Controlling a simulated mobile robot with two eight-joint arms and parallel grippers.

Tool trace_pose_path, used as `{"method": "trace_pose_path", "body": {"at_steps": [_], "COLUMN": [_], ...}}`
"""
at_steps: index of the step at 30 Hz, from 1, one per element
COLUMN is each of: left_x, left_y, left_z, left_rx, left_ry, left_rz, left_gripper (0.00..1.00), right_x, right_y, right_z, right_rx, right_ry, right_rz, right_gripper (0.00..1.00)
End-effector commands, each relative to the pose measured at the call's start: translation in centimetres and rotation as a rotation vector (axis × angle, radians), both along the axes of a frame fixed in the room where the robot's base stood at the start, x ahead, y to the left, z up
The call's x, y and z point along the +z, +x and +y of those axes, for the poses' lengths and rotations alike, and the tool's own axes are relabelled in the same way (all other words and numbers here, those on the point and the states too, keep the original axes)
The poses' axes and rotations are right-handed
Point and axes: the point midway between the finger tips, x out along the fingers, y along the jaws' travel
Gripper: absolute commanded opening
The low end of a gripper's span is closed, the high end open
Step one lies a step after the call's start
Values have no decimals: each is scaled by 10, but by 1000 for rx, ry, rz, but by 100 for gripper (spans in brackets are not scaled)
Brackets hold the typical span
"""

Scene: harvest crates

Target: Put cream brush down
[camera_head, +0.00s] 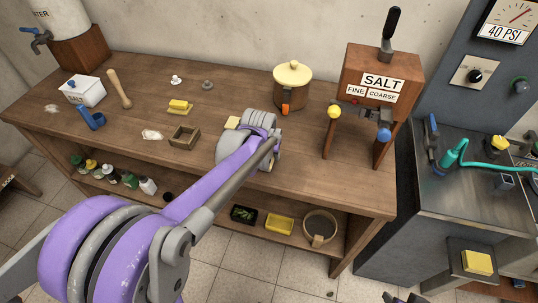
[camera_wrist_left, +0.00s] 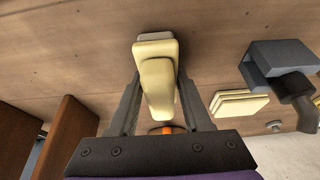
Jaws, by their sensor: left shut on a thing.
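In the left wrist view, the cream brush (camera_wrist_left: 158,82) sits between the two fingers of my left gripper (camera_wrist_left: 158,105), which is shut on it. It shows as a pale, rounded, stepped shape over brown wood, and I cannot tell whether it touches the wood. In the head view, my left gripper (camera_head: 262,150) is over the middle of the wooden bench (camera_head: 330,180), in front of the pot; the arm hides much of that area. Dark tips of my right gripper (camera_head: 402,298) just show at the bottom edge; their opening is unclear.
A cream-lidded pot (camera_head: 292,88) stands behind, and the salt stand (camera_head: 382,75) stands to the right. A wooden frame (camera_head: 184,137) and a yellow block (camera_head: 178,106) lie to the left. Bare wood shows around (between) these things. A lower shelf holds bottles and trays.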

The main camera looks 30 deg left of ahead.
Motion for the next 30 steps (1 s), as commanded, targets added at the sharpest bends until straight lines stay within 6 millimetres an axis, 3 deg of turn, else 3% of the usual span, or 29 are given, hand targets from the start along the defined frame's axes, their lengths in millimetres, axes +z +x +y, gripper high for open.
{"method": "trace_pose_path", "body": {"at_steps": [13, 14, 18, 30], "left_x": [-9, -9, -9, -2], "left_y": [0, 0, 0, -1], "left_z": [0, 0, -1, -3], "left_rx": [0, 0, -1, -2], "left_ry": [0, 0, -1, -4], "left_rz": [0, 0, 1, 2], "left_gripper": [0, 51, 76, 79], "right_x": [-4, -4, -4, 1], "right_y": [-1, -1, -1, 0], "right_z": [0, 0, 0, 0], "right_rx": [0, 0, 0, 0], "right_ry": [0, 0, 0, 0], "right_rz": [2, 2, 1, 0], "right_gripper": [50, 50, 50, 50]}}
